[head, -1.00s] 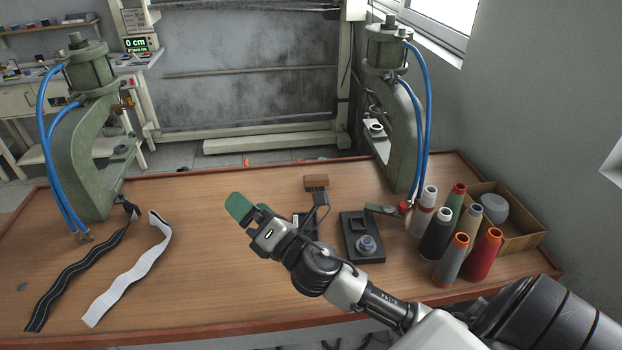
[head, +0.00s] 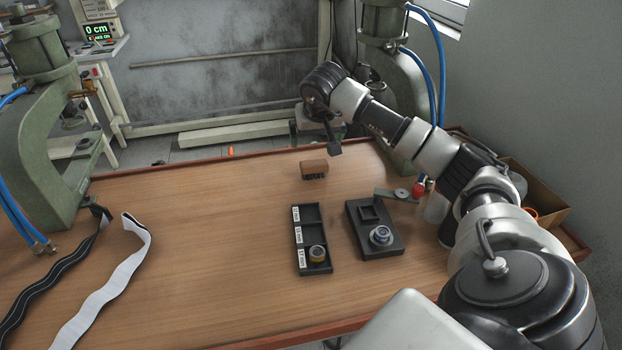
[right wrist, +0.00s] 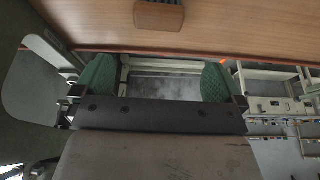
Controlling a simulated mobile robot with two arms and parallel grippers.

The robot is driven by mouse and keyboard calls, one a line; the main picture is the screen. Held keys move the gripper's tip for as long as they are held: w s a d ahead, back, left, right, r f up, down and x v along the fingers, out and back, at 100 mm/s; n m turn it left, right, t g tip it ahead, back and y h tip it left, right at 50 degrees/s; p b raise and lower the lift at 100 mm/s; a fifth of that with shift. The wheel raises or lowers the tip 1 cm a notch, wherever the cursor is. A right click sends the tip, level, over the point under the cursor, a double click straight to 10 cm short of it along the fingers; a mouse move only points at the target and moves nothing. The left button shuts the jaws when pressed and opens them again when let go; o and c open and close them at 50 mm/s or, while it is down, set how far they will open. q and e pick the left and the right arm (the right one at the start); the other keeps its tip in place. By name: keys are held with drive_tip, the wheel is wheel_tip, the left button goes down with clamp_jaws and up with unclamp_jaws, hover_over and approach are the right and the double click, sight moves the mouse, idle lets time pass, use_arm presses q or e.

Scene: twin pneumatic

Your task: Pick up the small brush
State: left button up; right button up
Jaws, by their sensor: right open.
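The small brush (head: 314,168) has a brown wooden back with dark bristles beneath. It rests on the table toward the far middle. It also shows at the top of the right wrist view (right wrist: 158,16). My right gripper (right wrist: 158,82) is open, with two green textured finger pads set wide apart and nothing between them. My left gripper is not in view.
A black compartment tray (head: 297,238) with a small ring-like part and a black fixture (head: 369,249) stand nearer on the table (head: 200,250). Green presses (head: 45,130) flank it. Black and white strips (head: 105,290) lie left. A cardboard box (head: 548,212) is right. The table left of the brush is clear.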

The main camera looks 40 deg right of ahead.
sight(315, 163)
drive_tip(key=x, duration=0.7)
drive_tip(key=shift+s+a+f, duration=0.15)
drive_tip(key=shift+s+f, duration=0.05)
drive_tip(key=shift+s, duration=0.2)
drive_tip(key=shift+p+x, duration=0.75)
drive_tip(key=shift+x, duration=1.95)
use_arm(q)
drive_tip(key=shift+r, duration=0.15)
use_arm(e)
drive_tip(key=shift+s, duration=0.2)
drive_tip(key=c, duration=0.9)
